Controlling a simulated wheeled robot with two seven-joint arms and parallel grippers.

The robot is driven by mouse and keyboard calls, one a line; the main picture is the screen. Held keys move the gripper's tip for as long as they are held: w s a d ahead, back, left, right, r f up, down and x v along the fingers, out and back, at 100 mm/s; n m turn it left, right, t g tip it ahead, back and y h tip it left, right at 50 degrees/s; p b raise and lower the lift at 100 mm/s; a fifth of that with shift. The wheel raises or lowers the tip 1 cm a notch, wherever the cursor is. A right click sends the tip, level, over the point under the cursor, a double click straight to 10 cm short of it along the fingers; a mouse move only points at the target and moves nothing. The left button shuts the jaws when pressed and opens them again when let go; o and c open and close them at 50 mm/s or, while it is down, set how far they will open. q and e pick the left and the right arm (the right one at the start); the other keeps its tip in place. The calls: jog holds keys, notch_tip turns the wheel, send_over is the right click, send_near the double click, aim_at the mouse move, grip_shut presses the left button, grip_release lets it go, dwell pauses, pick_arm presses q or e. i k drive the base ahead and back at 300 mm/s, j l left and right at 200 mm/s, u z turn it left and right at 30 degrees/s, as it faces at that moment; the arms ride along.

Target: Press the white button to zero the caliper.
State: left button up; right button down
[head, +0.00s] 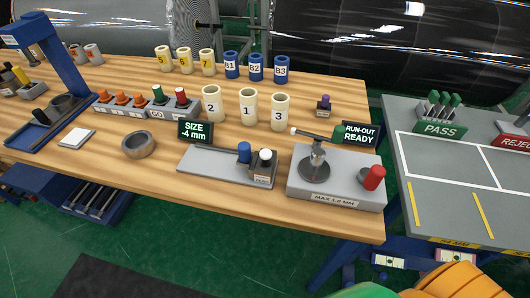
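The caliper (215,164) is a flat grey plate near the front edge of the wooden table, with a blue cylinder (244,152) standing toward its right end. The white button (265,155) is a round cap on a small dark block at the right end of the plate, with a small white label on its front. A dark display (194,131) behind the plate reads "SIZE -4 mm" in light letters. Neither of my grippers is in view. Nothing touches the button.
Right of the caliper stands a grey run-out gauge (336,186) with a red knob (374,177) and a "RUN-OUT READY" display (361,134). A pass/reject table (440,195) is at right.

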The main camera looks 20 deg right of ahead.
aim_at(265, 155)
jog(key=i+j+z, duration=0.2)
jog(key=z, duration=0.15)
jog(key=i+j+z, duration=0.15)
jog(key=j+z, duration=0.2)
jog(key=i+j+z, duration=0.15)
jog(key=j+z, duration=0.25)
jog(key=i+j+z, duration=0.1)
jog(key=j+z, duration=0.6)
